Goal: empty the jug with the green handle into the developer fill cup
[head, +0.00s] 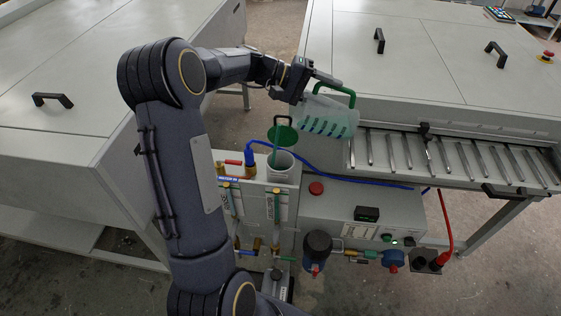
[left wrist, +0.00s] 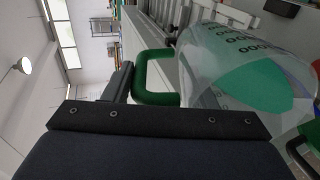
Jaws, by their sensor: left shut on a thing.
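The translucent jug (head: 325,118) with the green handle (head: 340,88) is in the air, tipped well over, with dark green marks along its side. My left gripper (head: 305,82) is shut on its handle. The jug also shows in the left wrist view (left wrist: 230,45), with the handle (left wrist: 145,75) beside my gripper. A green patch shows in it there; I cannot tell whether it is liquid. The white fill cup (head: 283,170) stands open below and left of the jug, its green lid (head: 288,134) raised behind it. I cannot read its label. My right gripper is out of view.
Blue hose (head: 345,180) runs behind the cup and along the processor. A row of metal bars (head: 430,155) lies right of the jug. A red button (head: 316,188) and control box (head: 366,214) sit right of the cup. Valves and pipes surround the cup's stand.

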